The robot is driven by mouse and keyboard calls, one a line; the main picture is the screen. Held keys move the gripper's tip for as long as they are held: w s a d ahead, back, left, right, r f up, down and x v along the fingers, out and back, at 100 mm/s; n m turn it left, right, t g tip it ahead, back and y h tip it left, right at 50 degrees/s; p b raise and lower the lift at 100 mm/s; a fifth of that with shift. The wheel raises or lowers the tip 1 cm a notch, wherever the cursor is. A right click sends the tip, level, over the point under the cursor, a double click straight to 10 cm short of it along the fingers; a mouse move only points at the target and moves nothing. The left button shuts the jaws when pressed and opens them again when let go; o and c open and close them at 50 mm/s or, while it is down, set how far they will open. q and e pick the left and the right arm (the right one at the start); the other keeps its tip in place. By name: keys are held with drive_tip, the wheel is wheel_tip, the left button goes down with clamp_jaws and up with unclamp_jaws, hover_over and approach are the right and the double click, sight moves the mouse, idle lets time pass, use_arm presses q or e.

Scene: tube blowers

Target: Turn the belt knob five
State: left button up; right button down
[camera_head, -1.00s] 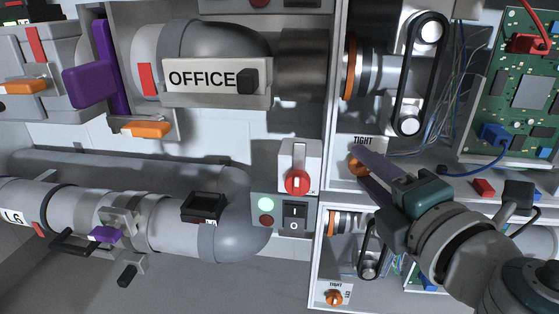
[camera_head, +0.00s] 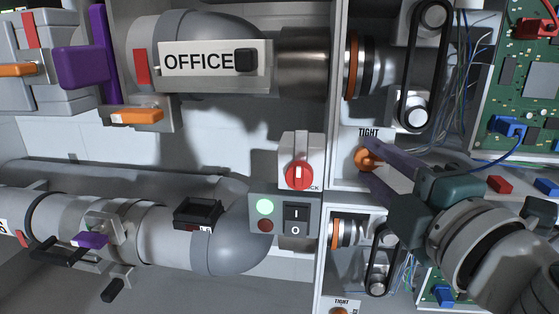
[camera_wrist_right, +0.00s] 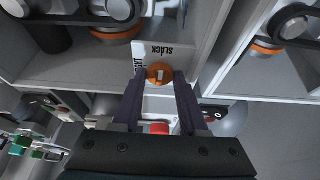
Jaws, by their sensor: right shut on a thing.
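The orange belt knob (camera_head: 367,158) sits on the white panel below the "TIGHT" label (camera_head: 368,132), in the box with the upper belt (camera_head: 425,62). My right gripper (camera_head: 372,162) reaches in from the lower right, with one dark finger on either side of the knob, shut on it. In the right wrist view the knob (camera_wrist_right: 160,74) lies between the fingertips of my right gripper (camera_wrist_right: 160,80), beside a "SLACK" label (camera_wrist_right: 162,48). The fingers partly hide the panel around it. My left gripper is not in view.
A second belt box with its own orange knob (camera_head: 340,311) lies just below. A red rotary switch (camera_head: 299,174) and a switch panel with a lit green lamp (camera_head: 265,206) stand to the left. A green circuit board (camera_head: 530,85) and wires are on the right.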

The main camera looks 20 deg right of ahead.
drive_tip(key=c, duration=0.7)
unclamp_jaws()
drive_tip(key=shift+c, duration=0.2)
drive_tip(key=s+a+b, duration=0.1)
drive_tip(key=s+b, duration=0.1)
drive_tip(key=s, duration=0.7)
drive_tip(key=shift+s+a+b, duration=0.25)
drive_tip(key=shift+s+b, duration=0.1)
drive_tip(key=shift+s, duration=0.05)
